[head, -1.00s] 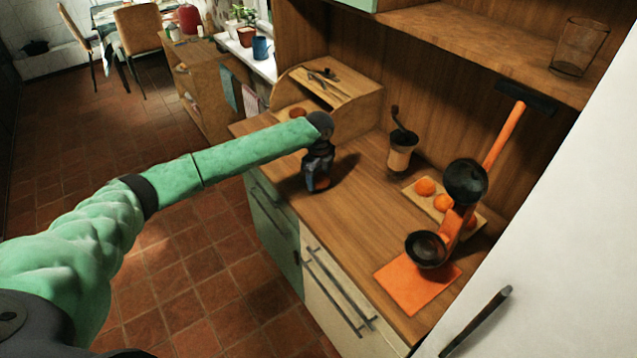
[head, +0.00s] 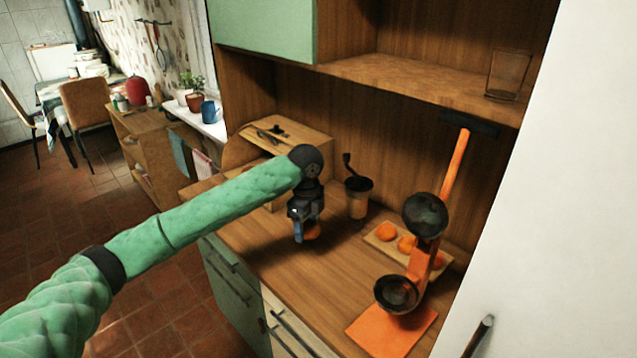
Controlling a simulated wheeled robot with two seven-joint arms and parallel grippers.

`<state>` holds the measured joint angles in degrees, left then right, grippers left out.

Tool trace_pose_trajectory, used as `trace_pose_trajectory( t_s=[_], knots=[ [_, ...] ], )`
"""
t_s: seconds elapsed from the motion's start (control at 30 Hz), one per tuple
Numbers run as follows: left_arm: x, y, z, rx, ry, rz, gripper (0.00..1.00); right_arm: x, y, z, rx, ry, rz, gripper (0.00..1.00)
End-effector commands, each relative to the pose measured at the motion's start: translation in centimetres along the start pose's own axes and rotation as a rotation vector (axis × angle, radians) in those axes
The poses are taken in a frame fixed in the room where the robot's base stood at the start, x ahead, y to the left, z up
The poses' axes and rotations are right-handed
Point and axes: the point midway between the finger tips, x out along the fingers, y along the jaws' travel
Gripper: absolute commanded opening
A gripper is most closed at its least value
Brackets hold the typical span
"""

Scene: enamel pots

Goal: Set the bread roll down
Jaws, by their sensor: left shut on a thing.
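My left gripper (head: 304,226) hangs down over the wooden counter (head: 265,257), in front of the bread box and to the left of the coffee grinder. It is shut on the bread roll (head: 313,232), a small orange-brown piece showing below and beside the fingers. The gripper hides most of the roll. I cannot tell whether the roll touches the counter. My right gripper is not in view.
A wooden bread box (head: 290,143) stands behind my arm. A coffee grinder (head: 358,199) is just right of the gripper. An orange juicer (head: 420,262) and a board with oranges (head: 385,233) stand further right. The counter's front middle is clear.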

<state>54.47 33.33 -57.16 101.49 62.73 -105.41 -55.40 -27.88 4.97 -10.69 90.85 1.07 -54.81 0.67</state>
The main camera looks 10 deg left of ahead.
Motion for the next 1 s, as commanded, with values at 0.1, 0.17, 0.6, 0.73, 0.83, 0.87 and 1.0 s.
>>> trace_pose_trajectory(
  t_s=[0.1, 0.17, 0.6, 0.73, 0.83, 0.87, 1.0],
  knots=[
    [-0.1, 0.0, -0.1, -0.022, 0.000, 0.000, 0.40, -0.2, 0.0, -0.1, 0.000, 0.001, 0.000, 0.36],
    [-0.1, 0.0, -0.1, -0.054, 0.000, 0.000, 0.40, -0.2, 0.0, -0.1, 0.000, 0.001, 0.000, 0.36],
    [-0.2, -0.2, -0.4, -0.610, 0.000, 0.000, 0.40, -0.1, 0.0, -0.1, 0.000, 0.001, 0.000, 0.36],
    [-0.4, -0.2, -0.8, -0.784, 0.000, 0.000, 0.40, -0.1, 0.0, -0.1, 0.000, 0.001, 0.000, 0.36],
    [-0.7, -0.1, -1.3, -0.916, 0.000, 0.000, 0.40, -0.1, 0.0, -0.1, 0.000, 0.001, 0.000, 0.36],
    [-0.8, -0.1, -1.4, -0.954, 0.000, 0.000, 0.40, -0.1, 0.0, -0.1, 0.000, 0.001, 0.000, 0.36],
    [-1.4, 0.2, -2.0, -1.136, 0.000, 0.000, 0.40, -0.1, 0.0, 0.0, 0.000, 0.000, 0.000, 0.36]
  ],
)
